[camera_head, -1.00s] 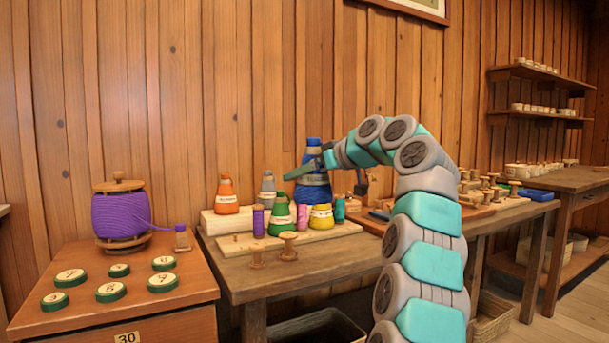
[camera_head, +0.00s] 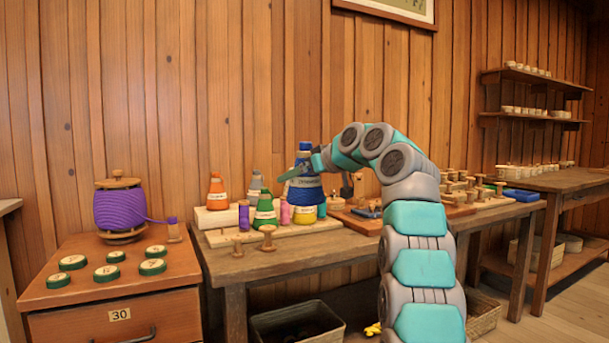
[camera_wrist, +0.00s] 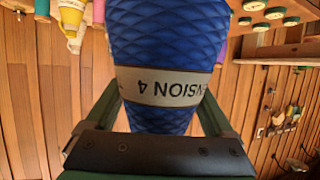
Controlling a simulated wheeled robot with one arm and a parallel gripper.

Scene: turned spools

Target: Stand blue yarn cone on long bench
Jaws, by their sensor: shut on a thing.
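The blue yarn cone (camera_head: 306,188) has a pale label band and is held upright among the other cones over the bench. In the wrist view the cone (camera_wrist: 165,45) fills the middle, its label reading "TENSION 4" in part and upside down. My gripper (camera_head: 304,172) is shut on the cone's upper part; its two green fingers (camera_wrist: 153,112) lie on either side of it in the wrist view. The long bench (camera_head: 300,257) runs under the cones. Whether the cone's base touches anything is hidden behind the nearer cones.
An orange cone (camera_head: 217,193), a grey cone (camera_head: 255,186) and a green cone (camera_head: 265,208) stand close left. Two wooden spools (camera_head: 267,238) stand near the bench's front edge. A cabinet with a purple spool (camera_head: 120,208) is at left. Bare bench lies in front of the cones.

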